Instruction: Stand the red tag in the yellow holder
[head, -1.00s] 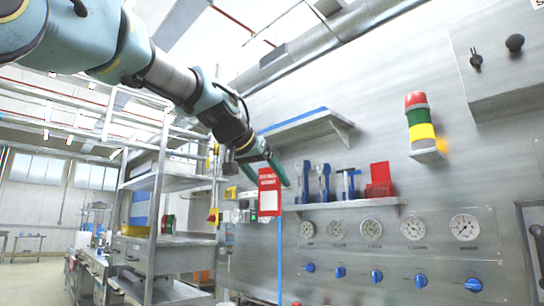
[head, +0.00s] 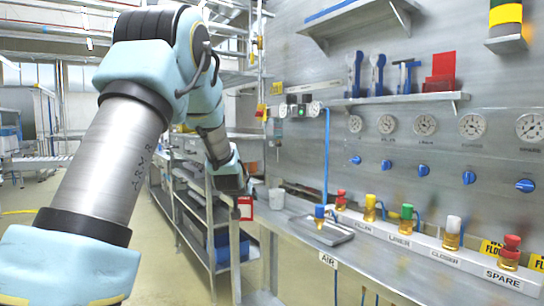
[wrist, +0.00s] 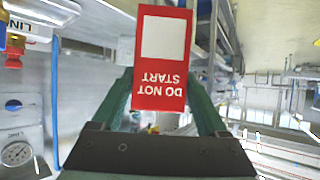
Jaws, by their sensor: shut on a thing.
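The red tag (wrist: 162,95) has a white panel and the words "DO NOT START", upside down in the wrist view. My gripper (wrist: 160,100) has green fingers shut on the tag, one at each side. In the head view the tag (head: 245,208) is small and hangs below my gripper (head: 240,194), in front of the bench's left end. I cannot make out a yellow holder for certain in either view.
A steel bench (head: 300,228) runs along the wall with a small tray (head: 325,232) and a pale cup (head: 276,198). Several coloured valves, such as a yellow one (head: 370,208), stand along its back. A shelf rack (head: 208,225) stands left of it. A wall shelf (head: 400,100) holds a red rack (head: 440,73).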

